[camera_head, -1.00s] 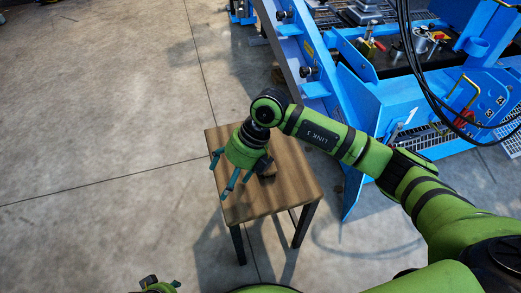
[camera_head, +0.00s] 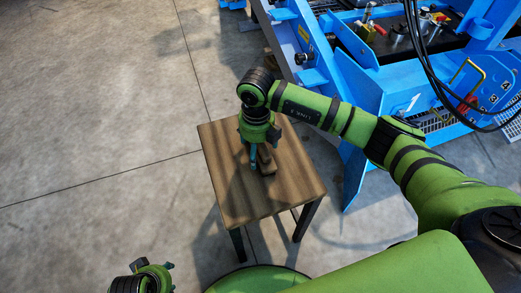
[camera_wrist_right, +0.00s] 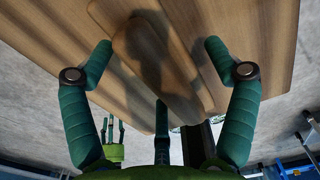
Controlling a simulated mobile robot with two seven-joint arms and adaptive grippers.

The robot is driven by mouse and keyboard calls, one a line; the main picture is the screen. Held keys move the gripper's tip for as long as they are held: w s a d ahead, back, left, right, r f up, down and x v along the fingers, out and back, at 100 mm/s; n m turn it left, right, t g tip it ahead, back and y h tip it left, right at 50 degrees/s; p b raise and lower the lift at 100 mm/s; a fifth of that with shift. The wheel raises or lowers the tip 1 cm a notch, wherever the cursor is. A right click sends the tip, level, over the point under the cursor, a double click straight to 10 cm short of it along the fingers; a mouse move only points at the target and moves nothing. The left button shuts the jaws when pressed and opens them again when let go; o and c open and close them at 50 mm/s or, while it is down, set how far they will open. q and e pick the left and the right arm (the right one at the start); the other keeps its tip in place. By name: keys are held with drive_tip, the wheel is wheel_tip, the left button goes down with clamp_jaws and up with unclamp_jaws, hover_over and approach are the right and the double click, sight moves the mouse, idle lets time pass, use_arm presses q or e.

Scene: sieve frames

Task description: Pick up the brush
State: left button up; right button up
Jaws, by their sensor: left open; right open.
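The brush (camera_head: 269,165) is a brown wooden piece lying on a small wooden table (camera_head: 240,205). In the right wrist view the brush (camera_wrist_right: 172,75) runs slantwise across the tabletop, its lower end toward the palm. My right gripper (camera_head: 256,160) points down over the table, right at the brush and partly covering it in the head view. In the right wrist view its fingers (camera_wrist_right: 158,50) are spread wide on either side of the brush, with a third finger below, and hold nothing. My left gripper (camera_head: 168,279) is open and empty at the bottom left edge, far from the brush.
A large blue machine frame (camera_head: 365,95) stands behind and right of the table, with black cables (camera_head: 425,60) hanging in front of it. The concrete floor (camera_head: 90,140) to the left is clear.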

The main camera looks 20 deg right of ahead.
drive_tip(key=shift+f, duration=0.65)
use_arm(q)
drive_tip(key=shift+r, duration=0.4)
use_arm(e)
drive_tip(key=c, duration=1.5)
drive_tip(key=shift+r, duration=0.15)
drive_tip(key=shift+c, duration=0.2)
drive_tip(key=shift+r, duration=0.25)
wheel_tip(320, 180, up, 4)
drive_tip(key=shift+r+p, duration=0.1)
drive_tip(key=shift+p, duration=0.5)
use_arm(q)
wheel_tip(320, 180, down, 7)
drive_tip(key=s+p, duration=0.1)
drive_tip(key=shift+s+r, duration=0.15)
drive_tip(key=shift+s, duration=0.15)
use_arm(e)
drive_tip(key=s+d+r, duration=0.6)
drive_tip(key=s+d, duration=0.2)
drive_tip(key=shift+d, duration=0.35)
